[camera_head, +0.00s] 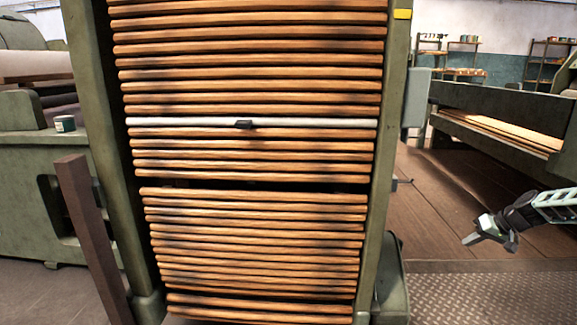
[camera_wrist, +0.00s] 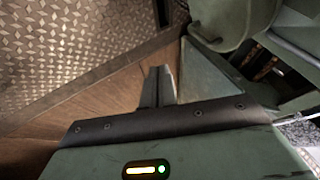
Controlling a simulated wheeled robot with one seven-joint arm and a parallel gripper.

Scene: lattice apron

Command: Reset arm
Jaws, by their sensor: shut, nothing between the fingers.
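My gripper (camera_head: 490,240) is at the right side of the head view, at the end of my arm that reaches in from the right edge. It is to the right of the green machine frame and apart from it, above the floor. In the wrist view the two dark fingers (camera_wrist: 158,86) stand side by side, closed together with nothing between them. Beyond them are wooden floor and a green machine part.
A tall green frame (camera_head: 384,150) holds a lattice of wooden slats (camera_head: 250,215) with one white bar (camera_head: 180,121). A brown post (camera_head: 88,235) leans at the left. Patterned metal plate (camera_head: 480,297) covers the lower right floor. Wooden floor (camera_head: 440,205) lies open behind my gripper.

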